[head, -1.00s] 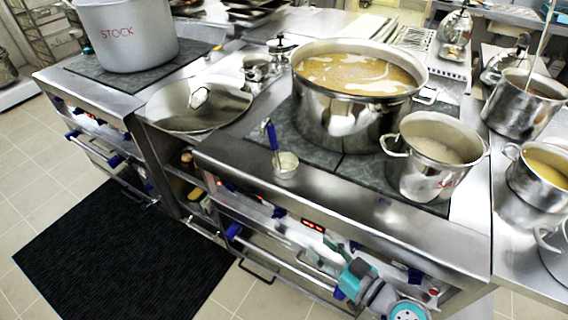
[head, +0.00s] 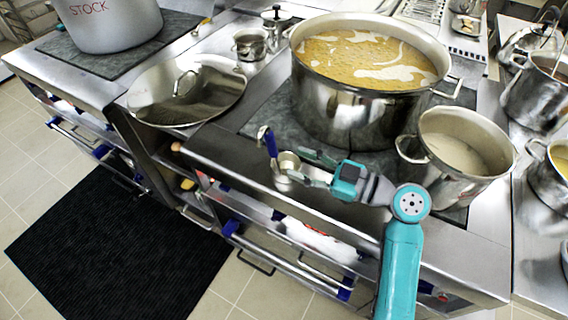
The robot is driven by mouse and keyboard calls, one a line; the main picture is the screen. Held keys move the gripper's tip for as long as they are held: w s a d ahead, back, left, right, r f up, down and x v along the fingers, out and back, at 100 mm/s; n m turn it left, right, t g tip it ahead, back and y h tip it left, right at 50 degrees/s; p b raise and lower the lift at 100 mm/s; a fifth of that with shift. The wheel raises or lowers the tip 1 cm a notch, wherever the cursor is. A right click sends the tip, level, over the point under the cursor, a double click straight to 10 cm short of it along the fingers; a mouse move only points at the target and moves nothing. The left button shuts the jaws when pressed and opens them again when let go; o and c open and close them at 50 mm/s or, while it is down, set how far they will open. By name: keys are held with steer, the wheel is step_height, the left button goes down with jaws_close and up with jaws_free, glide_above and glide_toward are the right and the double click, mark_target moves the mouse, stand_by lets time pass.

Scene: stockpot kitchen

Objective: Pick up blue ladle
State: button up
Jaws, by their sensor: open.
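The blue ladle (head: 270,143) is on the front part of the steel stove, left of the large soup pot. Its blue handle points up and its small metal bowl (head: 287,160) is low beside it. My gripper (head: 296,166) reaches in from the right at the bowl's height. Its fingers are open, one behind and one in front, close to the bowl's right side. I cannot tell whether they touch it. Part of the bowl is hidden by the near finger.
A large soup pot (head: 350,112) stands just behind the gripper. A smaller pot (head: 473,178) stands to its right, behind my arm. A wide steel lid (head: 190,90) lies to the left. The stove's front edge is below, with a black mat (head: 110,250) on the floor.

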mark_target(278, 154)
steer(key=shift+x, duration=3.5)
steer(key=shift+r, duration=0.1)
jaws_close()
